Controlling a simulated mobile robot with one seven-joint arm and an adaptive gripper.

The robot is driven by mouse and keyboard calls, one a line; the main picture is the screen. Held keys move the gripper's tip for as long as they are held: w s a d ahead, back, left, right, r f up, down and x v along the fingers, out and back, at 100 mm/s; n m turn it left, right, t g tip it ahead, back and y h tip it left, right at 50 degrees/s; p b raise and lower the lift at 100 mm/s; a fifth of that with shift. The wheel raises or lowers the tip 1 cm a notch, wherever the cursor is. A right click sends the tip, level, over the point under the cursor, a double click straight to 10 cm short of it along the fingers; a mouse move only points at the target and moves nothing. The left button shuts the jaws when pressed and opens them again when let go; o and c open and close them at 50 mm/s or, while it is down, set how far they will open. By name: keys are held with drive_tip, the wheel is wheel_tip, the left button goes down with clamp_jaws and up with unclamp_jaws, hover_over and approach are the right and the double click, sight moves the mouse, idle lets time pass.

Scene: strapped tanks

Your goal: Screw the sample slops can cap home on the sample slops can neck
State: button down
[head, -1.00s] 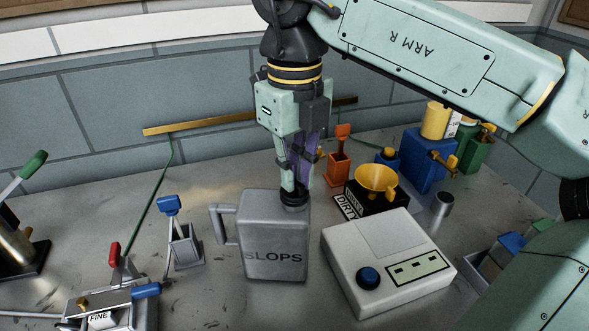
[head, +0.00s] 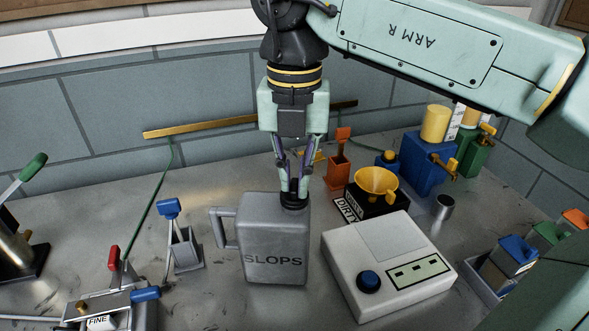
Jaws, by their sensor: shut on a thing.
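The sample slops can (head: 275,240) is a grey metal can marked SLOPS, standing upright on the bench with a handle at its left. Its black cap (head: 294,201) sits at the neck on the top right of the can. My gripper (head: 293,190) points straight down over the neck and is shut on the cap, with a finger on its left and right sides. The neck under the cap is hidden, so I cannot tell how far down the cap sits.
A white box with a blue knob (head: 388,262) stands close to the can's right. Behind it is a yellow funnel (head: 376,182) on a black block. A small grey holder with a blue-topped lever (head: 183,240) stands at the left. Blue and green tanks (head: 428,160) stand at the back right.

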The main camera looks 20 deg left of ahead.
idle(0.3)
drive_tip(key=m, duration=0.4)
drive_tip(key=shift+m+p, duration=0.3)
drive_tip(key=m, duration=0.4)
drive_tip(key=shift+p, duration=0.3)
drive_tip(key=shift+m, duration=0.3)
drive_tip(key=m, duration=0.3)
drive_tip(key=shift+m, duration=0.8)
